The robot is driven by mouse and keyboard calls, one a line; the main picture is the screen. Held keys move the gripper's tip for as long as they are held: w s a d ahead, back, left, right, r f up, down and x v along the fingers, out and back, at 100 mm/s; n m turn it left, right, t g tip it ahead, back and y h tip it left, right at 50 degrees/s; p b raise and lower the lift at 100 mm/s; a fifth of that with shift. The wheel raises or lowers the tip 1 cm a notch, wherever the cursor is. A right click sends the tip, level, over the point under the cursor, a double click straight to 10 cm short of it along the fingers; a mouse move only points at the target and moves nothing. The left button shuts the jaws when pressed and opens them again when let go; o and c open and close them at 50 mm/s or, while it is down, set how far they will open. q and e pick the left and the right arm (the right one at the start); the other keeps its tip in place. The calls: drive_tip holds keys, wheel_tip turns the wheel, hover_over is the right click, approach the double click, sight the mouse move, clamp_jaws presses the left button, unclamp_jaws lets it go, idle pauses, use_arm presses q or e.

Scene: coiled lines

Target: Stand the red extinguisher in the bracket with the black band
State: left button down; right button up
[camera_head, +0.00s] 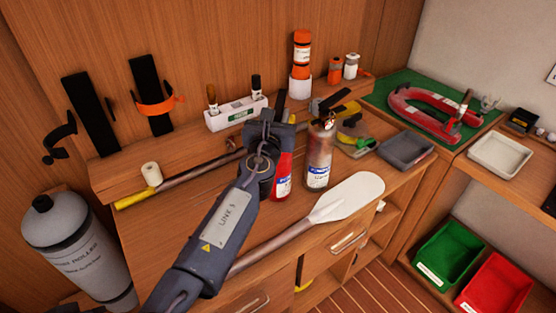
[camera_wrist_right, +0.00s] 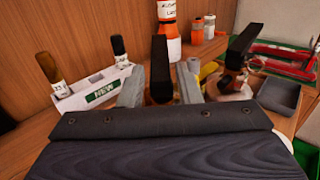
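The red extinguisher (camera_head: 284,178) stands upright on the wooden bench, partly hidden behind my right arm. My right gripper (camera_head: 272,133) is at its top. In the right wrist view the two grey fingers (camera_wrist_right: 159,88) are apart, with the extinguisher's black lever (camera_wrist_right: 160,62) between them and a gap showing on each side. The bracket with the black band (camera_head: 88,115) is on the wall at the left, its band (camera_head: 57,146) sticking out to the left. Beside it is a bracket with an orange band (camera_head: 157,104). My left gripper is not in view.
A worn brown extinguisher (camera_head: 319,158) stands close right of the red one. A paddle (camera_head: 345,198) and a yellow-ended pole (camera_head: 150,193) lie on the bench. A white holder (camera_head: 236,115) and an orange bottle (camera_head: 302,50) stand on the ledge behind. A grey cylinder (camera_head: 75,240) stands at left.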

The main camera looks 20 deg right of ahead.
drive_tip(key=shift+w+d, duration=0.25)
drive_tip(key=shift+w, duration=0.2)
clamp_jaws()
idle(1.1)
drive_tip(key=shift+r, duration=0.2)
